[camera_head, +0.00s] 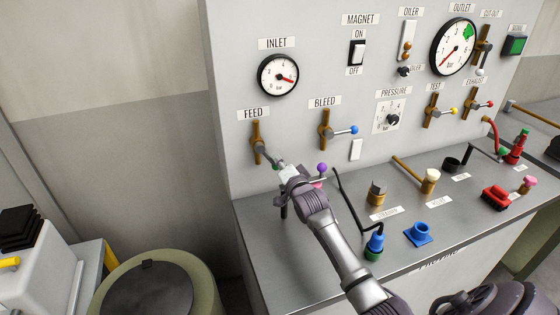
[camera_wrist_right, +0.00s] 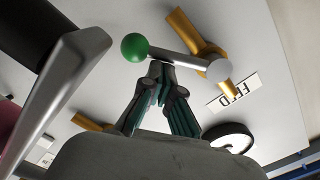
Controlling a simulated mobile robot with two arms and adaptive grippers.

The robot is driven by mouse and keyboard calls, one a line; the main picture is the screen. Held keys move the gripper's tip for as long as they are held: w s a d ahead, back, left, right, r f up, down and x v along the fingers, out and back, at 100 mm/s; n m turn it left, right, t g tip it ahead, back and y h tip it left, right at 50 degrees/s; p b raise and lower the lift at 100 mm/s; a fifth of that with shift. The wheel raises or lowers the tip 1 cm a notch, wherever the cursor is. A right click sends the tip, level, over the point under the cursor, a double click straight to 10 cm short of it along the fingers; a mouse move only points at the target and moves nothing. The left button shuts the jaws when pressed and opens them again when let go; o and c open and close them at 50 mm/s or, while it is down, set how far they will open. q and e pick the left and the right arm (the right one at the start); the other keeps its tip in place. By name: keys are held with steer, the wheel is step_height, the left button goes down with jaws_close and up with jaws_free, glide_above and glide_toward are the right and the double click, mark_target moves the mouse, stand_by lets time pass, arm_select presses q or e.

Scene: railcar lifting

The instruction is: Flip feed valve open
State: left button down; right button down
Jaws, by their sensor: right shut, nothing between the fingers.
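The feed valve (camera_head: 256,143) is a brass body on the upright panel under the FEED label, and it also shows in the right wrist view (camera_wrist_right: 198,35). Its grey lever points right and slightly down in the head view. The lever ends in a green ball (camera_wrist_right: 135,46). My right gripper (camera_head: 284,168) is by the lever's ball end, partly hiding it in the head view. In the wrist view its dark fingers (camera_wrist_right: 161,75) are shut, with the tips close against the lever's side. I cannot tell whether they touch. My left gripper is not in view.
The bleed valve (camera_head: 325,131) with its blue-ball lever sits right of the feed valve. The inlet gauge (camera_head: 278,75) is above. A purple ball (camera_head: 322,168) stands close right of my gripper. A black bent rod (camera_head: 346,200) and a blue fitting (camera_head: 420,233) are on the metal bench.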

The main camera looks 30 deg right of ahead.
steer(key=shift+f, duration=0.1)
steer(key=shift+w+a+f+m, duration=0.2)
steer(key=shift+a+f+m, duration=0.55)
steer(key=shift+a+m, duration=0.25)
steer(key=shift+a, duration=0.1)
stand_by(0.4)
